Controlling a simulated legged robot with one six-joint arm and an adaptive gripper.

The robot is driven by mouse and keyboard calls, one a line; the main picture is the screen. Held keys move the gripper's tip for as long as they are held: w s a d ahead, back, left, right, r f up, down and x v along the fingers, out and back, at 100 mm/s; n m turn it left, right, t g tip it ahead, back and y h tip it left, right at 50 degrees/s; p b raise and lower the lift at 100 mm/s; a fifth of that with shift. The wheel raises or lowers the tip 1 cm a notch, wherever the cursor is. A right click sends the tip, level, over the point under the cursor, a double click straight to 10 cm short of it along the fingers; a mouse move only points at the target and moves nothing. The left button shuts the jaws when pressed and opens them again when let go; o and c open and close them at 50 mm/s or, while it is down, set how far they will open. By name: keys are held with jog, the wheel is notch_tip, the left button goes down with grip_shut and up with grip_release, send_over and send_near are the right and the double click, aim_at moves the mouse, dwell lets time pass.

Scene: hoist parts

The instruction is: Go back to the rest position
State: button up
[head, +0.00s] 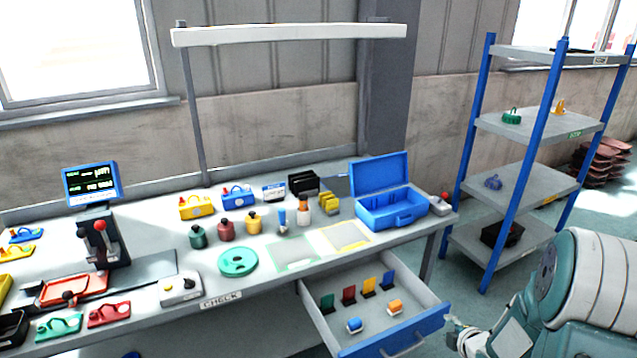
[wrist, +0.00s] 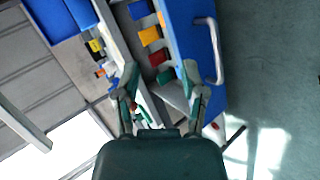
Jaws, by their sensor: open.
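My gripper (wrist: 162,98) is open and empty in the wrist view, its two fingers apart over the area of the open drawer. In the head view my arm is at the lower right, with the gripper end (head: 462,338) partly cut off by the bottom edge, just right of the drawer. The drawer's handle (wrist: 212,50) shows in the wrist view.
The workbench (head: 330,272) carries an open blue case (head: 393,215), several bottles, a green disc (head: 238,261) and a screen (head: 91,183) on a press. A blue-posted shelf rack (head: 535,124) stands at the right. Floor is clear between the drawer and the rack.

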jog(key=s+a+r+m+g+h, duration=0.1)
jog(key=s+a+r+m, duration=0.15)
jog(key=r, duration=0.35)
jog(key=s+a+r+m+h, duration=0.1)
jog(key=r+m+h, duration=0.1)
jog(key=r+m, duration=0.25)
jog(key=s+a+r+m+g+h, duration=0.1)
jog(key=s+r+m, duration=0.1)
jog(key=r, duration=0.5)
jog(key=s+a+r+m+g+y, duration=0.1)
jog(key=s+a+r+m, duration=0.1)
jog(key=s, duration=0.4)
jog(key=s+a+r+m+g+y, duration=0.1)
jog(key=s+a+r+m, duration=0.2)
jog(key=s+a, duration=0.3)
jog(key=s+a+r+m+g, duration=0.1)
jog(key=s+a+r+m, duration=0.1)
jog(key=s+a+m, duration=0.2)
jog(key=s, duration=0.3)
jog(key=shift+r+y, duration=0.25)
jog(key=shift+y, duration=0.15)
